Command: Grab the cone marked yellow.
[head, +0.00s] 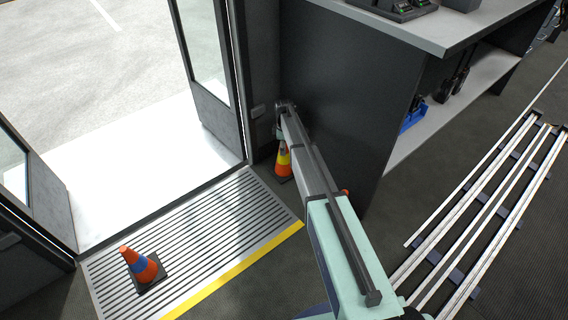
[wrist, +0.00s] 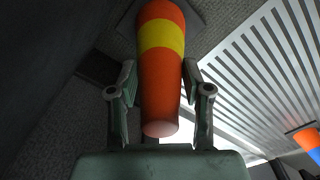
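The cone with the yellow band (head: 283,159) is orange and stands on the floor beside the doorway, against the dark cabinet. My arm partly covers it in the head view. In the wrist view the same cone (wrist: 161,78) lies between the two fingers of my gripper (wrist: 158,76), its narrow tip towards the palm and its dark base farther off. One finger is on each side of the cone. The fingers are apart, with narrow gaps seeming to show beside the cone. Contact is not visible. The gripper is mostly hidden in the head view.
A cone with a blue band (head: 139,265) stands on the ribbed step plate (head: 207,235); its edge also shows in the wrist view (wrist: 306,139). An orange bit (head: 346,192) shows right of my arm. The dark cabinet (head: 350,95) stands close to the yellow-banded cone.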

